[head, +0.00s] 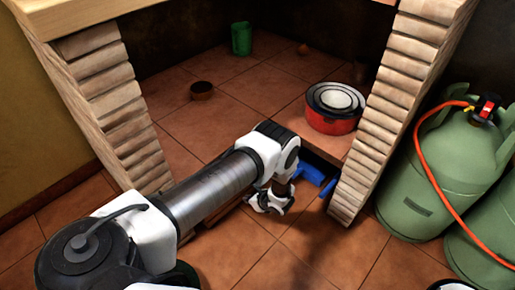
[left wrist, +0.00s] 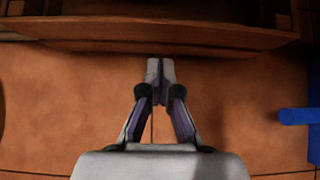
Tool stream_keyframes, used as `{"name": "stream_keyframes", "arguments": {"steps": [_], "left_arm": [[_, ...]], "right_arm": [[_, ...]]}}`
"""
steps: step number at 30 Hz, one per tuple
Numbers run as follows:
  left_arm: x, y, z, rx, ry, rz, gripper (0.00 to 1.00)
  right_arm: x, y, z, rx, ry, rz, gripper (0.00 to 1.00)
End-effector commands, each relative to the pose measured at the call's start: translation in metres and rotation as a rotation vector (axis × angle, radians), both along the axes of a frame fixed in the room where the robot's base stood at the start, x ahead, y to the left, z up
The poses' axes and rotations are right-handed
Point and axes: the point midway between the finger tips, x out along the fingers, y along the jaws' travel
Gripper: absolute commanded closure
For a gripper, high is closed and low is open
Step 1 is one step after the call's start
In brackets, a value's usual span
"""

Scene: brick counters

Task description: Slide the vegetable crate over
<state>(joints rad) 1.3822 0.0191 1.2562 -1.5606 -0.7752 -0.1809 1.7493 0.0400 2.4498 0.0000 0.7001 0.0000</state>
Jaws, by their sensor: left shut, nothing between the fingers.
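In the head view my left gripper (head: 270,203) is low over the tiled floor at the opening between the brick pillars. It is shut and empty; in the left wrist view its fingertips (left wrist: 161,68) meet just short of a long brown wooden edge (left wrist: 190,33). I cannot tell whether they touch it. This edge may be the side of the vegetable crate. In the head view a brown wooden piece (head: 187,236) shows under my left arm, which hides most of it. No vegetables can be made out. My right gripper is not in view.
A blue object (head: 310,178) lies right of my left gripper; a blue part (left wrist: 298,116) shows in the left wrist view. Brick pillars (head: 108,100) (head: 385,110) flank the opening. Behind are a red pot (head: 330,122), brown bowl (head: 201,91) and green cup (head: 241,38). Gas bottles (head: 440,165) stand right.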

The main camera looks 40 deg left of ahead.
Motion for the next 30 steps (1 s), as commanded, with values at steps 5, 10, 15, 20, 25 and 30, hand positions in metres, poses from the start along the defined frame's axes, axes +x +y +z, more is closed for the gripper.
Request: {"name": "stream_keyframes", "arguments": {"steps": [5,10,15,20,25,30], "left_arm": [[0.003,0.022,0.000,0.000,-0.001,0.000,1.00],[0.003,0.025,0.002,0.000,-0.001,0.000,1.00],[0.003,0.025,0.002,0.000,-0.001,0.000,1.00],[0.004,0.039,0.003,0.000,-0.002,0.002,1.00],[0.008,0.070,0.003,0.000,-0.003,0.003,1.00],[0.009,0.082,0.002,0.000,-0.002,-0.001,1.00]], "right_arm": [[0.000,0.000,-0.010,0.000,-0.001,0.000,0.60],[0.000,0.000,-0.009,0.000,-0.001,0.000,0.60],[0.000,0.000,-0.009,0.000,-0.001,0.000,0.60],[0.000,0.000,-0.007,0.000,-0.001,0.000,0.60],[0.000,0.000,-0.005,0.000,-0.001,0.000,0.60],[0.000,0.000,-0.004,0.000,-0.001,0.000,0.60]]}}
